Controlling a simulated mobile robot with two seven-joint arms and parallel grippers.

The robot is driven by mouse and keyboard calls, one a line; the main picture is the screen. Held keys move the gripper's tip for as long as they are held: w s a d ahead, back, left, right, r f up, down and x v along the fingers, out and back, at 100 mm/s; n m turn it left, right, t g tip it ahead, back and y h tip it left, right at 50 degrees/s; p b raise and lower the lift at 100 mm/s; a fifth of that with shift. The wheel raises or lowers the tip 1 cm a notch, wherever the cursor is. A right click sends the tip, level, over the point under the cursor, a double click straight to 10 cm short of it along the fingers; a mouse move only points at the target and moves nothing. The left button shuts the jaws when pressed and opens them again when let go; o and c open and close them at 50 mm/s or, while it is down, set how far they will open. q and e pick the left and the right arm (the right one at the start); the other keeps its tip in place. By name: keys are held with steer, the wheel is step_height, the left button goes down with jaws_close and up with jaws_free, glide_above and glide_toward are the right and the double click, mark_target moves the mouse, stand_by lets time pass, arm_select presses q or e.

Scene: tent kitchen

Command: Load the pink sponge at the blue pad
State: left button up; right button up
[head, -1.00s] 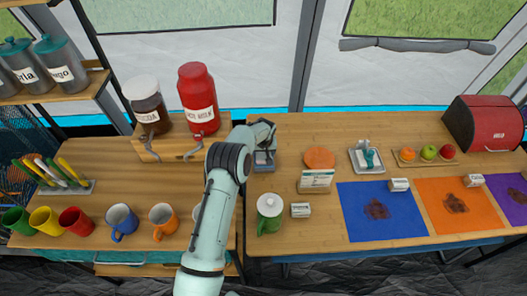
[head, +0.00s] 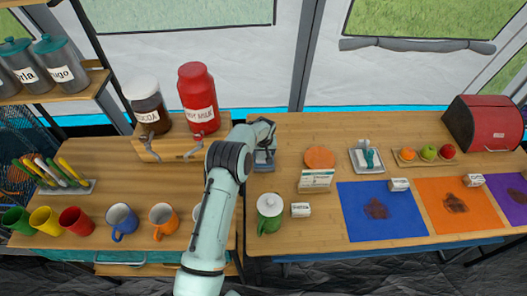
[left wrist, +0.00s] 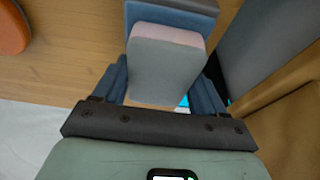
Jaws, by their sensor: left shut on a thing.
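My left gripper (head: 264,153) is at the back left of the right-hand table, pointing down beside the wooden dispenser stand. In the left wrist view its dark blue fingers (left wrist: 165,85) are shut on a sponge (left wrist: 165,62) with a grey face and a pinkish top edge. A blue block with a grey top (left wrist: 170,15) is right behind the sponge. In the head view the hand mostly hides the sponge. The blue pad (head: 358,224) lies flat at the front middle of the table, with a dark brown stain on it. My right gripper is not in view.
Between hand and pad stand an orange disc (head: 320,158), a labelled box (head: 316,180), a green lidded mug (head: 269,214) and a small white box (head: 300,210). Behind the pad are a tray (head: 355,168) and another small box (head: 398,184). An orange pad (head: 435,219) lies right.

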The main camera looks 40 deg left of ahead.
arm_select(q)
steer(key=shift+w+r+p, duration=0.1)
steer(key=shift+r+p, duration=0.45)
steer(key=shift+r, duration=2.65)
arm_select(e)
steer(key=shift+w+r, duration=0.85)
